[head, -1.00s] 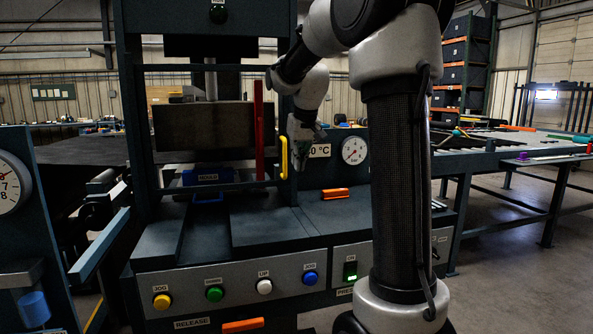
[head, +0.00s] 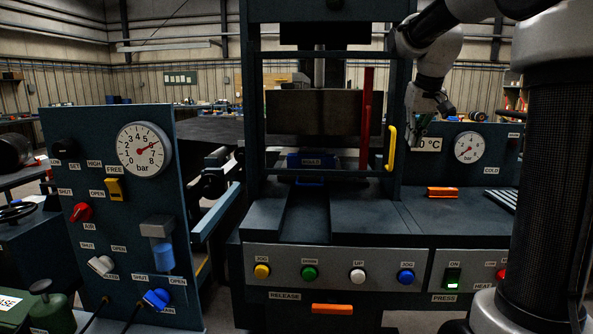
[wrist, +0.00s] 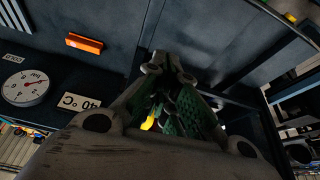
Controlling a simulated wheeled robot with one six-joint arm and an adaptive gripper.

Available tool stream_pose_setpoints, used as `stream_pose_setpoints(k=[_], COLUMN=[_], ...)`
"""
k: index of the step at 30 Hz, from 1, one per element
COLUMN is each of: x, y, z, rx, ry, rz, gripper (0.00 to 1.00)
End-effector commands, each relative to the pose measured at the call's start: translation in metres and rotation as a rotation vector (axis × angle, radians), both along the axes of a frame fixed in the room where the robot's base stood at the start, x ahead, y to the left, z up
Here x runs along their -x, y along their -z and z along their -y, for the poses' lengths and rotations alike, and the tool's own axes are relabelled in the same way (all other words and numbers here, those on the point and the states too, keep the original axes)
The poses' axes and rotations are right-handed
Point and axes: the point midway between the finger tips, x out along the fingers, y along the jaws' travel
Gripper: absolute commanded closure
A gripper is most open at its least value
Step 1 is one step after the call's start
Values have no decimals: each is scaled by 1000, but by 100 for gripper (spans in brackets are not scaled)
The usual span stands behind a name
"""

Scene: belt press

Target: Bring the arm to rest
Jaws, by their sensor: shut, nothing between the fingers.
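My gripper (head: 443,106) hangs in front of the right side of the press in the head view, close to the temperature plate. It is shut and empty. In the wrist view my gripper (wrist: 172,68) points towards dark blue panels, with its green-lined fingers drawn together at the tips. My arm comes in from the right of the head view, bent, with its thick upright link at the right edge.
The yellow handle (head: 391,148) and red bar (head: 367,118) of the press are just left of my gripper. An orange block (head: 442,192) lies on the ledge below. A round gauge (head: 469,147) is to the right. A valve panel (head: 120,210) stands at left.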

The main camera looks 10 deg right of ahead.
Motion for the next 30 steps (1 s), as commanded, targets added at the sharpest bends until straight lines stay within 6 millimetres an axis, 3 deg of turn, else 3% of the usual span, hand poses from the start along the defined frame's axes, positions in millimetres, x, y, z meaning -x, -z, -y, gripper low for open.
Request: stream_pose_setpoints(k=[5, 8, 15, 18, 22, 30], x=[27, 75, 208, 251, 279, 282], y=[40, 62, 107, 123, 131, 119], z=[-6, -22, -68, -81, -90, -96], rx=[-15, -22, -22, -17, -10, -3], ry=[-2, -19, -98, -134, -169, -199], rz=[-73, -114, -130, -110, -65, -6], gripper=[100, 100, 100, 100, 100, 100])
